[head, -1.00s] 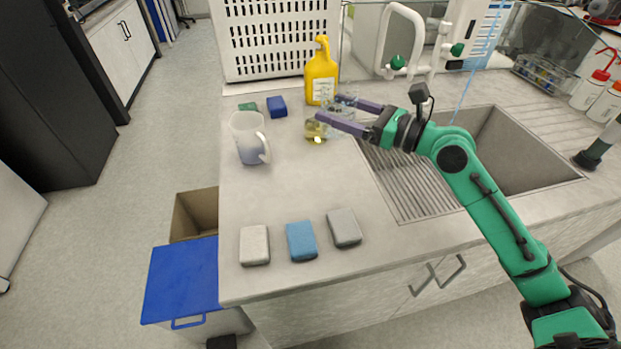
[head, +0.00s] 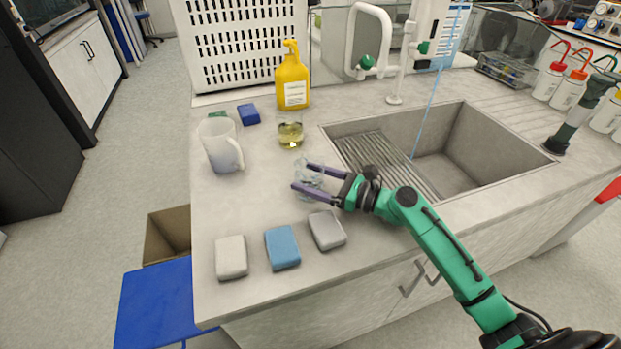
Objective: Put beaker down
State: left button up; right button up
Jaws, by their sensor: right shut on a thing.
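A clear glass beaker (head: 309,178) is between the fingers of my right gripper (head: 300,176), which is shut on it. The gripper and beaker are over the counter, left of the sink and behind the grey sponge. The beaker is see-through and partly hidden by the fingers, so I cannot tell whether its base touches the counter. Another small glass vessel with yellow liquid (head: 290,134) stands on the counter farther back. My left gripper is not in view.
A white jug (head: 219,148) stands at the left. White (head: 231,257), blue (head: 282,247) and grey (head: 327,230) sponges lie along the front. A yellow bottle (head: 292,82) stands behind. The sink (head: 450,150) is at the right. Counter between jug and gripper is clear.

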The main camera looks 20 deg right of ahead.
jog(key=o, duration=1)
jog(key=shift+f, duration=0.15)
jog(key=shift+o, duration=1.2)
jog(key=shift+r, duration=0.2)
jog(key=b+v, duration=0.1)
jog(key=v, duration=1)
jog(key=shift+f+b, duration=0.1)
jog(key=shift+b, duration=0.3)
jog(key=shift+s+d, duration=0.35)
jog(key=shift+s, duration=0.05)
